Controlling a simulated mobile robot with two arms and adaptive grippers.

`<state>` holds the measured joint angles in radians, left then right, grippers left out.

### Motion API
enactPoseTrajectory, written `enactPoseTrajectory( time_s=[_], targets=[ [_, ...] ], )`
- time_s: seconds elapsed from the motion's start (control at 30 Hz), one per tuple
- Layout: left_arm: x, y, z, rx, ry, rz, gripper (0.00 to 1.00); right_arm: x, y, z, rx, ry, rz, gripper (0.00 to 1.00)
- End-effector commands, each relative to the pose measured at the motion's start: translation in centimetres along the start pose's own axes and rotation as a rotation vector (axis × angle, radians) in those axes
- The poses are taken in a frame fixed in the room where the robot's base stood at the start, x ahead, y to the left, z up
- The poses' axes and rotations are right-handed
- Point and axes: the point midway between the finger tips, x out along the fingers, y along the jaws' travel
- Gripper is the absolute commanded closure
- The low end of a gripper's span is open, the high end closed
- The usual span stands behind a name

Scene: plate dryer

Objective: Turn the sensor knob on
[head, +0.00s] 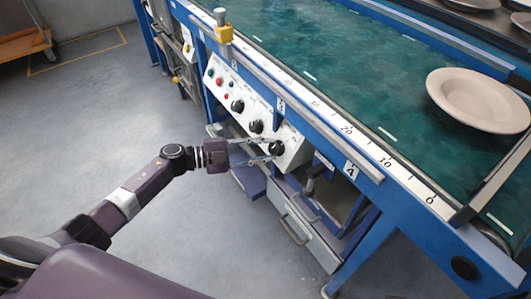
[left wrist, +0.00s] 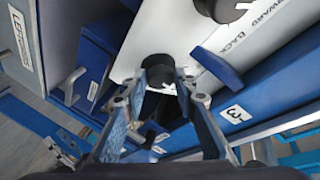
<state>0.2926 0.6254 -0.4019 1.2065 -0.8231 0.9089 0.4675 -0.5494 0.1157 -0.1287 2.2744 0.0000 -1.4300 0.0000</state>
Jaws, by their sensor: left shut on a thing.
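The white control panel (head: 291,137) is set in the blue frame of the machine. It carries a row of black knobs, and the lowest one, nearest me, is the black knob (head: 278,148) at my left gripper (head: 271,150). In the left wrist view this knob (left wrist: 158,66) sits between the two fingertips of my left gripper (left wrist: 163,76), which are shut on its sides. Two other black knobs (head: 256,126) (head: 237,105) are farther up the panel. I cannot read the label of the held knob. My right gripper is out of view.
Grey drawers (head: 305,228) with handles are below the panel. The floor (head: 100,120) at left is clear.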

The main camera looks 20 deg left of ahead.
Motion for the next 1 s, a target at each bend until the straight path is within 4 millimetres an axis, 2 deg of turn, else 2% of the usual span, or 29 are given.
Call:
enactPoseTrajectory(
  time_s=[0.2,0.4,1.0],
  targets=[
    [-0.1,-0.2,0.2,0.123,0.015,0.069,0.98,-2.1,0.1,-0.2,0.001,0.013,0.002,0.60],
    [0.0,-0.3,0.1,0.188,0.027,0.106,0.98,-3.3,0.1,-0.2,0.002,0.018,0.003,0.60],
    [0.0,-0.3,0.1,0.221,0.032,0.124,0.98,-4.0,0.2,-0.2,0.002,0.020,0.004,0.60]
  ],
)
